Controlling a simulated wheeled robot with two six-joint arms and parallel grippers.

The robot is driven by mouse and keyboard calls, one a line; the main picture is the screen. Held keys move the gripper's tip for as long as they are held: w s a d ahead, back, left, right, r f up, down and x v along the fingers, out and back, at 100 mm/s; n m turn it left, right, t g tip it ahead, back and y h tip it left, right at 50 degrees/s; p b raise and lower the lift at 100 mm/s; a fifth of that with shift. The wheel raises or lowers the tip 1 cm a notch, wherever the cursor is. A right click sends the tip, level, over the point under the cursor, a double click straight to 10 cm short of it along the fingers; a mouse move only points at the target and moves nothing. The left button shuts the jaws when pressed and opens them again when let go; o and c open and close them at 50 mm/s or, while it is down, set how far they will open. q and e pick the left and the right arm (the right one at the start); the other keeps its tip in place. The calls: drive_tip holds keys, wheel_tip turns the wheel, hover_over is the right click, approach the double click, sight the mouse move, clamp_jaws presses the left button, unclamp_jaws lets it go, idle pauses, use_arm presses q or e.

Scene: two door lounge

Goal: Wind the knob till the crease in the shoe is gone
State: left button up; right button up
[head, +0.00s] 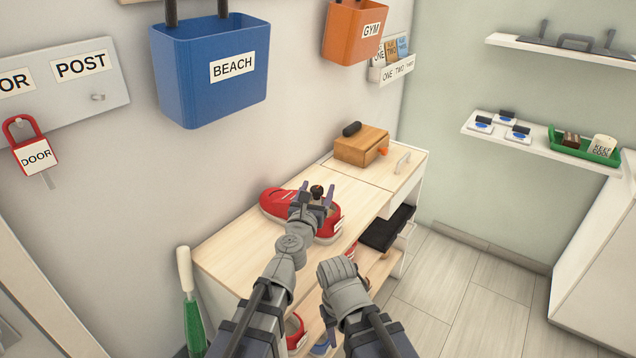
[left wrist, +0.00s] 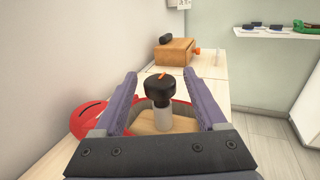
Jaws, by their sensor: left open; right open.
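A red shoe (head: 278,203) rests on the wooden bench top, and part of it shows at the left in the left wrist view (left wrist: 88,120). A shoe tree sits in the shoe, with a black knob (left wrist: 160,94) on a pale post; an orange mark shows on the knob's top. The knob also shows in the head view (head: 317,191). My left gripper (head: 317,190) is open, its fingers on either side of the knob with gaps.
A wooden box (head: 361,147) with a dark brush-like piece on top stands at the bench's far end. More shoes lie on the shelf below. Blue (head: 209,70) and orange (head: 354,30) bins hang on the wall. A green-bladed, pale-handled tool (head: 190,300) stands left of the bench.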

sight(318, 187)
use_arm(q)
drive_tip(key=x, duration=0.3)
drive_tip(key=shift+c, duration=0.2)
clamp_jaws()
idle(0.4)
